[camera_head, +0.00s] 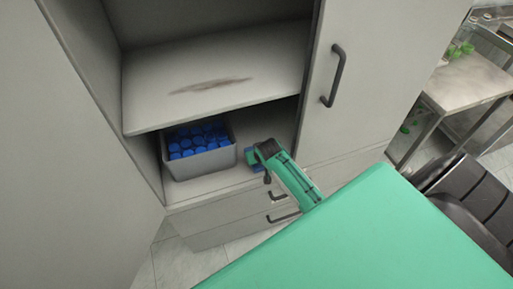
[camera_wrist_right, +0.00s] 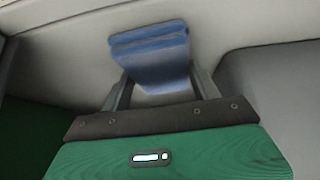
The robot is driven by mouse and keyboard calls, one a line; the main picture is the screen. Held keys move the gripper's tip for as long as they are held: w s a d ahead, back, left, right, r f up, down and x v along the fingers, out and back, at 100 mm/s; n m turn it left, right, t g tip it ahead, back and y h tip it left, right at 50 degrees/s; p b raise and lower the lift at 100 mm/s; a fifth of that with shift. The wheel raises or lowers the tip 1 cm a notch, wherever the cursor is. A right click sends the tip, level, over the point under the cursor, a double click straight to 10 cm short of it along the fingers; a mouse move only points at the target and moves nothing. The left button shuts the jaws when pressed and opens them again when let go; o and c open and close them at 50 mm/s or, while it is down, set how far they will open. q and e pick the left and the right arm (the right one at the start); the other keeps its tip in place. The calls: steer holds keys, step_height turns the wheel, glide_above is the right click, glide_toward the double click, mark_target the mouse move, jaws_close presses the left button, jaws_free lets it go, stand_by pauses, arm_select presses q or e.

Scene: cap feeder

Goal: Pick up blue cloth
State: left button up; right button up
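The blue cloth (camera_wrist_right: 158,62), folded, lies on the lower cabinet shelf. In the right wrist view it is ahead of and partly between the two fingers of my right gripper (camera_wrist_right: 160,82). The fingers are spread wide apart. I cannot tell whether either finger touches the cloth. In the head view only a small blue part of the cloth (camera_head: 252,158) shows beside my right gripper (camera_head: 258,157), which hides the rest. My left gripper is not in view.
A grey bin (camera_head: 206,163) of blue caps stands left of the cloth on the lower shelf (camera_head: 215,187). The upper shelf (camera_head: 215,88) overhangs it and has a dark stain. A cabinet door (camera_head: 375,75) with a handle is on the right, and drawers (camera_head: 235,221) are below.

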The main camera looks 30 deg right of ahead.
steer(key=shift+r, duration=0.2)
step_height(320, 180, up, 9)
steer(key=shift+f, duration=0.2)
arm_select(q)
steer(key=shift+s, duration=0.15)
arm_select(e)
steer(key=shift+r, duration=0.55)
